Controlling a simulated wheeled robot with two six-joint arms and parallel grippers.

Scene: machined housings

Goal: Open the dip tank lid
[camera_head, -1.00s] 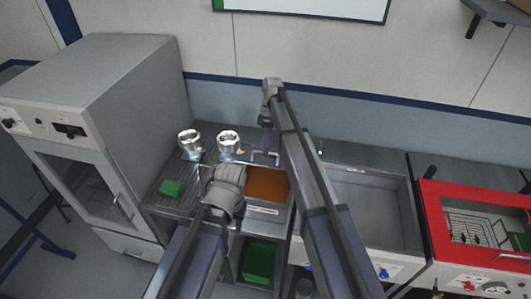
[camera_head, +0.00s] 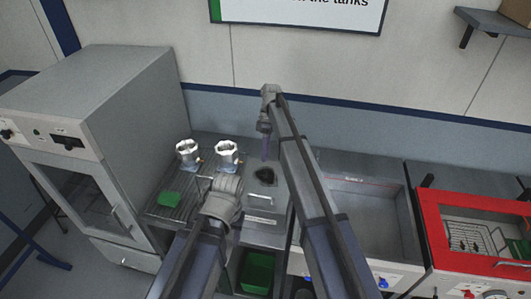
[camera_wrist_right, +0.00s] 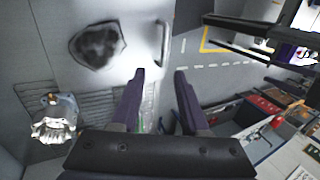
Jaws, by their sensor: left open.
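The dip tank lid (camera_head: 277,187) lies flat over the tank in the head view, grey with a dark patch and a bar handle (camera_head: 261,199) near its front edge. The lid (camera_wrist_right: 135,20) also shows in the right wrist view, with its handle (camera_wrist_right: 163,42) beyond the fingertips. My right gripper (camera_head: 265,150) points down above the lid's rear part. In the right wrist view my right gripper (camera_wrist_right: 160,75) has its fingers apart, with nothing between them. My left gripper (camera_head: 222,194) is in front of the lid's left side. Its jaws are mostly hidden.
A grey oven (camera_head: 110,110) stands further left. An open grey basin (camera_head: 365,215) and a red-framed tank (camera_head: 432,230) are to the right. A green bin (camera_head: 257,272) is below.

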